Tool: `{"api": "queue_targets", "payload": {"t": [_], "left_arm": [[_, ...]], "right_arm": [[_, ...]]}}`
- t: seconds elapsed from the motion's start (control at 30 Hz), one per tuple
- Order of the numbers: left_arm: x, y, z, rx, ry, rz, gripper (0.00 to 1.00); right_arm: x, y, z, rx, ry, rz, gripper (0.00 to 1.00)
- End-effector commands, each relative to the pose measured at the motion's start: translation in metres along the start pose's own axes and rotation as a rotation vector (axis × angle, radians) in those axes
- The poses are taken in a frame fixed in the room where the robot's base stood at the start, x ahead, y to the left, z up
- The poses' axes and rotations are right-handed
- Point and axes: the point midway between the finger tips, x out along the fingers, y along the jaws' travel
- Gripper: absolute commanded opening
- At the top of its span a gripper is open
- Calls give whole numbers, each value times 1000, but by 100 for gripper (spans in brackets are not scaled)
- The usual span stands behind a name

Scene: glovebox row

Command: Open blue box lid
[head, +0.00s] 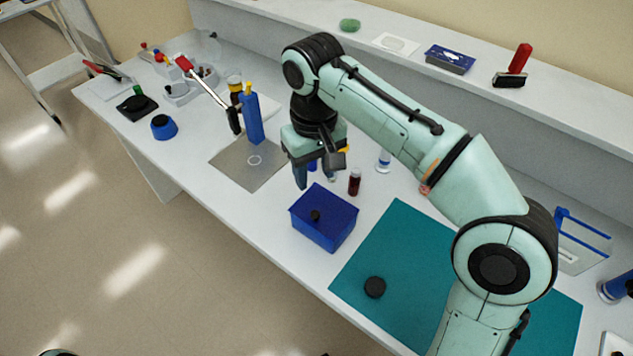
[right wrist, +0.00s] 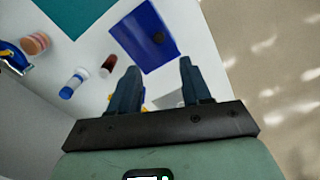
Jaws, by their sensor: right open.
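The blue box (head: 336,236) stands on the white bench near its front edge, left of the teal mat. Its flat blue lid (head: 335,208) lies on top, with a small black knob (head: 315,215). My right gripper (head: 316,178) is open and empty, pointing down above the bench, behind and a little left of the box. In the right wrist view the blue lid (right wrist: 140,38) and its knob show just beyond the two apart fingertips (right wrist: 158,68). Nothing is between the fingers there. My left gripper is not in view.
A black disc (head: 375,287) sits on the teal mat (head: 400,240). A raised shelf runs behind.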

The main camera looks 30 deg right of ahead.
Motion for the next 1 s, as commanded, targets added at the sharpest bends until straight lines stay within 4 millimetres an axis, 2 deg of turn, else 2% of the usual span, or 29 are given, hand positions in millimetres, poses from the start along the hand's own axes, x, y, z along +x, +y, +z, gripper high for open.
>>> {"api": "queue_targets", "payload": {"t": [0.13, 0.27, 0.7, 0.9, 1.0], "left_arm": [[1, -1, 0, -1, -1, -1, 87], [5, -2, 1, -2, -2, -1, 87], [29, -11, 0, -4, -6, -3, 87], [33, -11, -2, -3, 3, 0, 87], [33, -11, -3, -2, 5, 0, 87]], "right_arm": [[0, 0, 1, 0, 1, 0, 48], [11, 0, 1, 0, -2, 1, 48], [99, 0, 1, 0, -4, 0, 48], [125, 0, 1, 0, -3, 0, 48], [131, 0, 0, 0, 0, 0, 48]]}}
